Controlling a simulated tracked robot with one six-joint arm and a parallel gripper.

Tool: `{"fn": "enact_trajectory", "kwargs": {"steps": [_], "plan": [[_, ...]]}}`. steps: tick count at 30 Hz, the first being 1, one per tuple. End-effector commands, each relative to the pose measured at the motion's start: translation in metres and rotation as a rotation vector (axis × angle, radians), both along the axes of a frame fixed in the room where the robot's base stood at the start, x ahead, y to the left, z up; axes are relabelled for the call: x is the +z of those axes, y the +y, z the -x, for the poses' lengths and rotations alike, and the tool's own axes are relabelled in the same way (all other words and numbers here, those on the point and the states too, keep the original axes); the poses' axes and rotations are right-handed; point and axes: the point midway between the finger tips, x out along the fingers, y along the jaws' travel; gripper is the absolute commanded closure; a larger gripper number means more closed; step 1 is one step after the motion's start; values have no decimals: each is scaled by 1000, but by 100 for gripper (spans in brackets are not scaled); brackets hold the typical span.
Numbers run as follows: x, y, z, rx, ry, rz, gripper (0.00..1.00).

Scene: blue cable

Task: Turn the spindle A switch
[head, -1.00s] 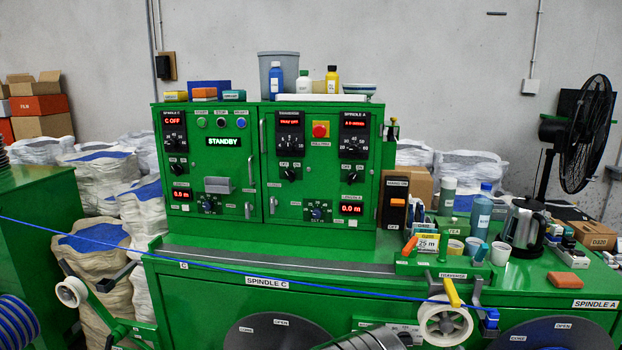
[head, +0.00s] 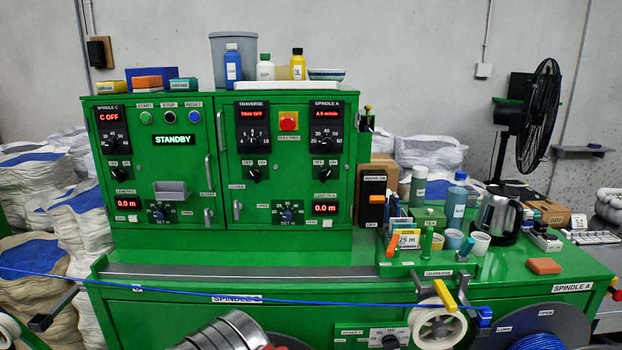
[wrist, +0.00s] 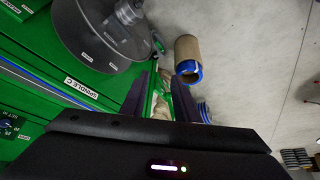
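The spindle A switch (head: 325,174) is a small black knob with OFF and ON labels above it, on the right door of the green cabinet (head: 230,240). It sits below the spindle A dial (head: 326,141) and its red display, which appears to read A 0 m/min. The knob is too small to tell its setting for sure. My gripper (wrist: 160,92) shows in the wrist view with its two dark fingers apart and nothing between them. It is away from the switch, which is not in the wrist view. In the head view my gripper is not clearly visible.
A traverse knob (head: 254,175) and red stop button (head: 289,121) neighbour the switch. Bottles, cups and a kettle (head: 497,220) crowd the bench right of the cabinet.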

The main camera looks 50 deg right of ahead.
Motion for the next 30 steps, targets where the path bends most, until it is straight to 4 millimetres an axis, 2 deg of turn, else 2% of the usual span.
{"fn": "enact_trajectory", "kwargs": {"steps": [11, 14, 17, 23, 30], "plan": [[1, -2, -3, -12, -7, -2, 72], [5, -9, -14, -45, -32, -6, 72], [10, -20, -33, -110, -79, -16, 72], [29, -69, -83, -286, -225, -34, 72], [57, -148, -133, -499, -426, -49, 72]]}}
